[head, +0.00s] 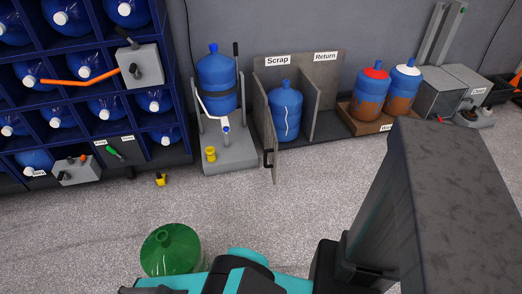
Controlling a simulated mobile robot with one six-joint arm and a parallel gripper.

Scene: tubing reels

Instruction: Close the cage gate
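The cage is a grey two-bay stall with the signs "Scrap" (277,60) and "Return" (325,56). Its grey gate (262,118) stands open at the left of the Scrap bay, swung out toward me and seen nearly edge-on. A black handle (268,158) is on the gate near its free edge. A blue bottle (286,112) with a white crack-like line stands in the Scrap bay. The Return bay looks empty. My teal and black arm crosses the bottom of the head view; I cannot make out my gripper's fingers there.
A green jug (170,250) is by my arm, its base hidden. Left of the cage stands a grey stand (229,153) with a blue bottle. A blue bottle rack (85,95) fills the left. Two capped bottles stand right. The grey floor (215,210) before the gate is clear.

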